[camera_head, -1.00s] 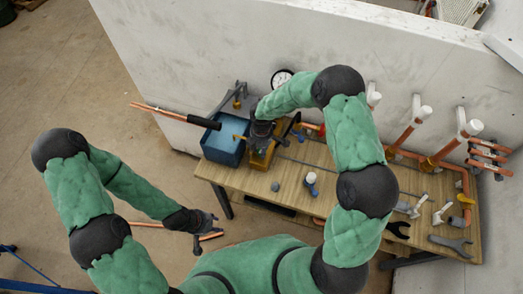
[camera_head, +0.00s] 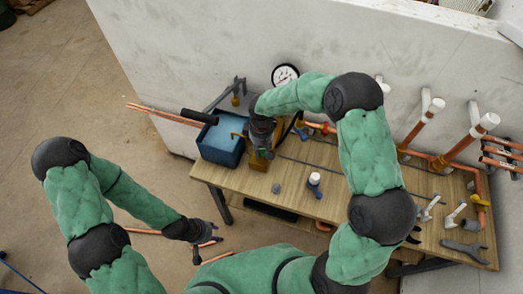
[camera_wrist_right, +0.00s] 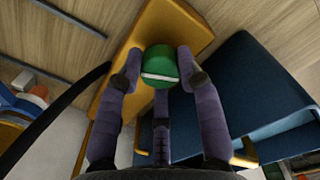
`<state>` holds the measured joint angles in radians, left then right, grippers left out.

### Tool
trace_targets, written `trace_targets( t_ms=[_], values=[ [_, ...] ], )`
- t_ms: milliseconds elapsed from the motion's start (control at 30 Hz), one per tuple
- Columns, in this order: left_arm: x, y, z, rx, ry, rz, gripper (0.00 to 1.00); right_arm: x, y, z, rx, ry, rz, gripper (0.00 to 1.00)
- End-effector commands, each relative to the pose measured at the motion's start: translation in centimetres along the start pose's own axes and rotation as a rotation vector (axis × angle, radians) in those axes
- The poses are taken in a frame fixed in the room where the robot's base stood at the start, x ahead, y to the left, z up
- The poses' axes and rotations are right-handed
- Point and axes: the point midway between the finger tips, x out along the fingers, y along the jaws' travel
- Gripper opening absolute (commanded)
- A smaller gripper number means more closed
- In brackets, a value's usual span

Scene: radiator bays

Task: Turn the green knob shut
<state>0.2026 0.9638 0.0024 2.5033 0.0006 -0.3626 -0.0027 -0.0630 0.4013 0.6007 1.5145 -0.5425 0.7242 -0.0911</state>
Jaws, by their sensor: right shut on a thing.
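The green knob (camera_wrist_right: 160,67) has a pale stripe across it and sits over a yellow-orange block in the right wrist view. My right gripper (camera_wrist_right: 159,72) is shut on the knob, with a finger on either side. In the head view my right gripper (camera_head: 263,152) points down at the yellow-orange block (camera_head: 258,163) on the bench, and the knob is mostly hidden under it. My left gripper (camera_head: 207,236) hangs low in front of the bench, away from the knob; its opening is too small to tell.
A blue bin (camera_head: 219,150) stands directly left of the block. A gauge (camera_head: 285,75), copper pipes (camera_head: 417,128) and valves are along the white wall. The bench's middle front is fairly clear.

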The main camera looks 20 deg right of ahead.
Motion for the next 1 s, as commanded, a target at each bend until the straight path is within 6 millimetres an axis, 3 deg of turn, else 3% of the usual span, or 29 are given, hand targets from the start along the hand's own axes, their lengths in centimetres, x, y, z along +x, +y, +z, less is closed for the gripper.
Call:
trace_targets(
  t_ms=[500, 1000],
  values=[
    [2.0, -0.7, -0.1, 0.000, 0.000, 0.000, 0.40, 0.0, 0.0, 0.0, 0.342, 0.001, 0.000, 0.04],
    [2.3, -0.8, -0.1, 0.000, 0.000, 0.000, 0.40, -0.1, 0.0, 0.0, 0.409, 0.001, 0.000, 0.04]
  ],
)
